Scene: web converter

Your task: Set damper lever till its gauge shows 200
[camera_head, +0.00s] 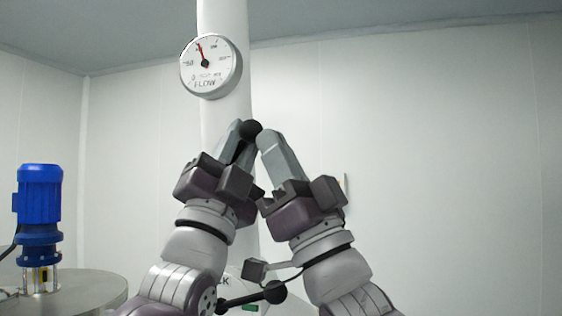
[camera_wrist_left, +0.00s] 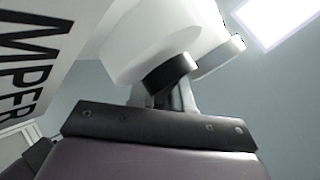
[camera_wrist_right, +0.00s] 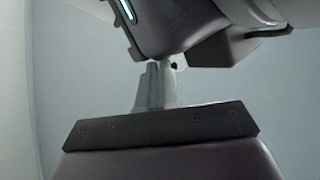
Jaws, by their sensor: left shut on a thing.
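The round white FLOW gauge (camera_head: 211,67) is on the pale column. Its red needle points up and slightly left; the scale numbers are too small to read surely. A black knob (camera_head: 251,128) is at the fingertips of my left gripper (camera_head: 242,137), which is shut on it. The knob also shows in the left wrist view (camera_wrist_left: 170,72). The lever's shaft is hidden by the gripper. My right gripper (camera_head: 268,140) is just right of the knob, its fingers together and seemingly empty. In the right wrist view, its fingers (camera_wrist_right: 155,85) also look closed.
The pale column (camera_head: 224,110) stands behind both grippers. A black ball (camera_head: 275,292) on a dark rod is low between my arms. A blue motor (camera_head: 40,205) stands on a round metal tank top (camera_head: 85,292) at the left. The right side is open before a white wall.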

